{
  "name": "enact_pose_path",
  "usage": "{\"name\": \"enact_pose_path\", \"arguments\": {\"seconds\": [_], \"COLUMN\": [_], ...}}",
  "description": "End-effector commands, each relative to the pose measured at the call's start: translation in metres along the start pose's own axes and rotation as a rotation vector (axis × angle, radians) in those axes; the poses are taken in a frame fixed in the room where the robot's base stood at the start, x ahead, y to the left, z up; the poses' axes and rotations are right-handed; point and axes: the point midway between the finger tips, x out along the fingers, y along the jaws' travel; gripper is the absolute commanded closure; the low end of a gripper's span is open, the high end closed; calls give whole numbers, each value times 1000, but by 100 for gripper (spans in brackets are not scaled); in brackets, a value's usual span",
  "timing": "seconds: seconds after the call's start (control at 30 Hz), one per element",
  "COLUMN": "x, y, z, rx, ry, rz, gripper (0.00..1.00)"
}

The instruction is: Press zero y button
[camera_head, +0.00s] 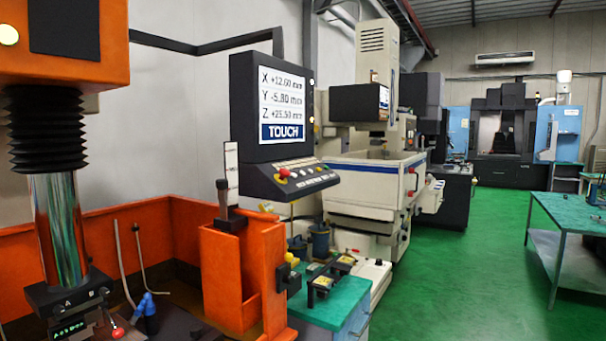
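The control console hangs on a dark arm left of centre. Its screen (283,103) reads X about +12.60 mm, Y -5.80 mm and Z about +25.50 mm, with a blue TOUCH bar below. Under it juts a dark sloping button panel (291,180) with a row of small light buttons (298,163) and a red knob (284,172) on a yellow base. The button labels are too small to read, so I cannot tell which one is zero Y. My gripper is not in view.
An orange machine with a black bellows (42,128) and an orange tank (229,275) stands at the left, below the console. A green-topped bench (337,307) stands beside the tank. A green table (569,213) is at the right. The green floor (460,280) between is clear.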

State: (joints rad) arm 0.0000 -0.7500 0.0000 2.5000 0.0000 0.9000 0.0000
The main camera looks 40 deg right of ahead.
Motion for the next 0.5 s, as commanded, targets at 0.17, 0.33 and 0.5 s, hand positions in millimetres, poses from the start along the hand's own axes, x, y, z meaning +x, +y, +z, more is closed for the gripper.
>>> {"name": "enact_pose_path", "arguments": {"seconds": [0.17,0.33,0.5], "x": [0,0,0], "y": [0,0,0], "z": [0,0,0], "rx": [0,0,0], "ry": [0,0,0], "rz": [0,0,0], "gripper": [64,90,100]}}
